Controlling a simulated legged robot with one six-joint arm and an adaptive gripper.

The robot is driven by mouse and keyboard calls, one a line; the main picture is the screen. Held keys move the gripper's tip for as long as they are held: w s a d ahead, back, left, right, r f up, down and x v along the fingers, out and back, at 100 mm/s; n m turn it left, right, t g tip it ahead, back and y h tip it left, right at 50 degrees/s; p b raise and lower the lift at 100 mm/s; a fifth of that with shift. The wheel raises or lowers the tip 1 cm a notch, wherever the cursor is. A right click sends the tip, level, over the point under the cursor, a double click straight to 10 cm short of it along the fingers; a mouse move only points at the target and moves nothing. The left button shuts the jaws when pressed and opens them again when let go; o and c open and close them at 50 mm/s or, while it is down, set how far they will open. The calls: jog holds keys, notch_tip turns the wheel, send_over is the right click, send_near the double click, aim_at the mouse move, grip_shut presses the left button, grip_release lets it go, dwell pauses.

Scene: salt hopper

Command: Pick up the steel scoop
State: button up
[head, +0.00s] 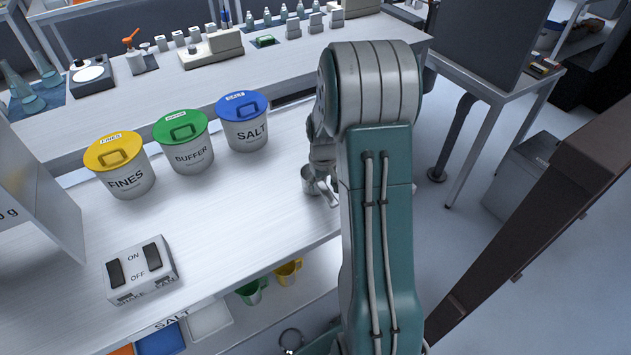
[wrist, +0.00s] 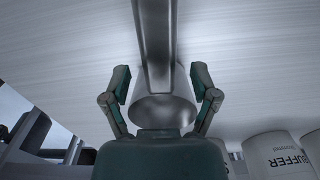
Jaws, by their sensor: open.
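The steel scoop (wrist: 162,108) is between the two fingers of my gripper (wrist: 160,72) in the wrist view. Its round bowl is nearest the palm and its straight handle runs to the top edge of the picture. The fingers are spread, with a gap on each side of the scoop. In the head view the scoop (head: 308,181) lies on the white bench at my gripper (head: 324,178), partly hidden by my arm. Contact with the fingers cannot be made out.
Fines (head: 125,178), buffer (head: 190,155) and salt (head: 246,133) buckets with coloured lids stand left of my arm. A switch box (head: 140,272) sits at the bench's front left. Green (head: 252,292) and yellow (head: 289,272) mugs are below the front edge. The bench (head: 235,205) between is clear.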

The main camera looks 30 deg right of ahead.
grip_shut()
jog(key=shift+r, duration=0.1)
